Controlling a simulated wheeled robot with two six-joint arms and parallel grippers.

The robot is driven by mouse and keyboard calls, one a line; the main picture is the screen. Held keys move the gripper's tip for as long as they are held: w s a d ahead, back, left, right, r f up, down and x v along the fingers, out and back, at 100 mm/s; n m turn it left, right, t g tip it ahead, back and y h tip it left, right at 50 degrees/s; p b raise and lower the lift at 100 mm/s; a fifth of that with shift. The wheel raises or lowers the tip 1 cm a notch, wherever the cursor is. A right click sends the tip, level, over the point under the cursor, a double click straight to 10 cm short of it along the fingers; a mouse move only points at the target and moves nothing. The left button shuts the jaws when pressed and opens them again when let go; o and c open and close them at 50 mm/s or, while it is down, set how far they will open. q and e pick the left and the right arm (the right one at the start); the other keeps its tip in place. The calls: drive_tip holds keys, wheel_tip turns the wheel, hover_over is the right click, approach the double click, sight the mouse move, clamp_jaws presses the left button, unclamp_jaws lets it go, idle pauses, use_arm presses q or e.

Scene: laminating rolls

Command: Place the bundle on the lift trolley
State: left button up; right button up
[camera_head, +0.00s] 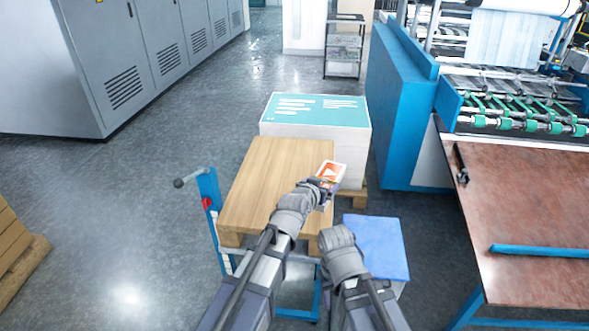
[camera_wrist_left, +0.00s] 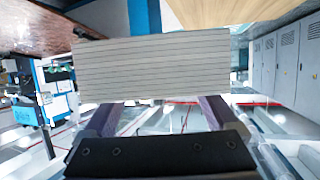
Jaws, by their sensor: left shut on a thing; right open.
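The bundle (camera_head: 332,170), small with an orange and white top, is in my left gripper (camera_head: 326,184). In the left wrist view the bundle (camera_wrist_left: 155,68) shows as a white block of stacked layers between the two fingers. The lift trolley (camera_head: 265,180) has a light wooden top and a blue frame. In the head view the bundle overlaps the top's right edge; I cannot tell its height above it. The trolley's wood also shows in the left wrist view (camera_wrist_left: 225,10). My right gripper (camera_head: 337,238) is low, right of the trolley, its fingertips hidden.
A white stack with a teal top (camera_head: 316,110) stands on a pallet behind the trolley. A blue-topped box (camera_head: 378,246) is at the right. A brown machine table (camera_head: 535,215) lies farther right. Grey cabinets (camera_head: 130,60) line the left, with open floor before them.

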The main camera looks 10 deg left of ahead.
use_arm(q)
drive_tip(key=shift+w+a+f, duration=0.15)
drive_tip(key=shift+w+a, duration=0.15)
drive_tip(key=shift+w, duration=0.45)
drive_tip(key=w+a+f+n+y+b, duration=0.2)
drive_tip(key=w+a+b, duration=0.15)
drive_tip(key=a, duration=0.65)
drive_tip(key=n+t+y+b, duration=0.1)
drive_tip(key=n+y+b, duration=0.1)
hover_over(253, 205)
wheel_tip(253, 205, down, 3)
wheel_tip(253, 205, down, 6)
drive_tip(key=b, duration=0.6)
drive_tip(key=shift+f, duration=0.15)
use_arm(e)
wheel_tip(253, 205, down, 12)
drive_tip(key=shift+w+d+r, duration=0.2)
drive_tip(key=shift+w+d, duration=0.05)
drive_tip(key=shift+w, duration=0.1)
use_arm(q)
drive_tip(key=shift+f, duration=0.1)
use_arm(e)
drive_tip(key=shift+f, duration=0.15)
use_arm(q)
wheel_tip(253, 205, down, 4)
drive_tip(key=b, duration=0.4)
drive_tip(key=shift+r, duration=0.25)
use_arm(e)
wheel_tip(253, 205, down, 3)
drive_tip(key=shift+f, duration=0.2)
